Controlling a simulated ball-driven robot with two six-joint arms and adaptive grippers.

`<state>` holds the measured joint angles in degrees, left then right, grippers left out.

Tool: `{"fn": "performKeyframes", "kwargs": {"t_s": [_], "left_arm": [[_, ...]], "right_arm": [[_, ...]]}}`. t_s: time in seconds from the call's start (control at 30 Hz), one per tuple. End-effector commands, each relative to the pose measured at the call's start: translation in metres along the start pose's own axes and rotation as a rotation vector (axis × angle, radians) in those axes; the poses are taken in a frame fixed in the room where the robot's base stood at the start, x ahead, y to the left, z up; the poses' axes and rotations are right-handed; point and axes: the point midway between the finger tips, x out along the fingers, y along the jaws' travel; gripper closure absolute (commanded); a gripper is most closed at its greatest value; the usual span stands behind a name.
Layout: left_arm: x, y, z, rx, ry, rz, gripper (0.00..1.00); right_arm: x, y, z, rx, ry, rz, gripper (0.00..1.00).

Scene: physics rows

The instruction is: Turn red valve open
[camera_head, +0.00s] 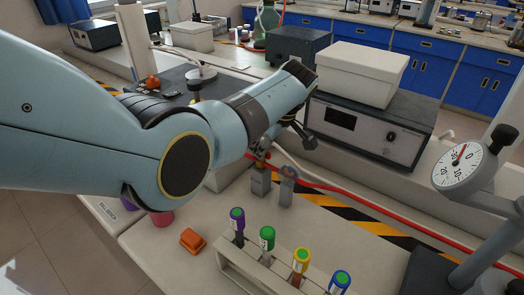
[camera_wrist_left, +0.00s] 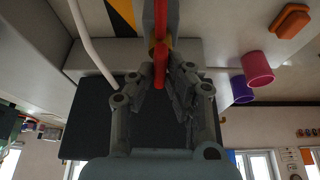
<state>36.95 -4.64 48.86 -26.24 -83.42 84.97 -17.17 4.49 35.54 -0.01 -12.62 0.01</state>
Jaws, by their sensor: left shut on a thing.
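My left arm reaches in from the left in the head view, and its gripper (camera_head: 272,148) is down at the valve on the bench, hiding much of it. In the left wrist view the red valve (camera_wrist_left: 160,42) shows as a red bar with a brass-coloured part behind it. The bar runs between the two grey fingers of the gripper (camera_wrist_left: 165,85), which are shut on it. In the head view only a small orange-red part of the valve (camera_head: 262,157) shows above a grey block. My right gripper is not in view.
A rack (camera_head: 238,268) with several colour-capped tubes stands in front. A dial gauge (camera_head: 464,165) is at the right. A dark instrument (camera_head: 372,128) with a white box (camera_head: 357,72) stands behind. An orange block (camera_head: 193,240) lies left of the rack. A red hose (camera_head: 350,190) crosses the bench.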

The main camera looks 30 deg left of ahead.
Motion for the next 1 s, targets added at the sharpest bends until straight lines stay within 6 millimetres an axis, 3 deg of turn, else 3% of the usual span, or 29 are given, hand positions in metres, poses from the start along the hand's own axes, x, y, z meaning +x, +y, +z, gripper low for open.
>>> {"fn": "performKeyframes", "kwargs": {"t_s": [0.67, 0.7, 0.83, 1.0], "left_arm": [[-0.0004, 0.0006, 0.0001, -0.052, -0.001, -0.02, 1.0], [-0.0004, 0.0006, 0.0001, -0.052, -0.001, -0.02, 0.82], [-0.0003, 0.0005, 0.0001, -0.052, -0.001, -0.02, 0.65], [-0.0002, 0.0004, 0.0, -0.051, -0.001, -0.02, 0.64]], "right_arm": [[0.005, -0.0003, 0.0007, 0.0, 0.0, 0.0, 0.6], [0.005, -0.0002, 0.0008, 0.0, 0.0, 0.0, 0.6], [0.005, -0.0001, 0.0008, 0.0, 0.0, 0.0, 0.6], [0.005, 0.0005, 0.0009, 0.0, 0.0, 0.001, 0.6]]}}
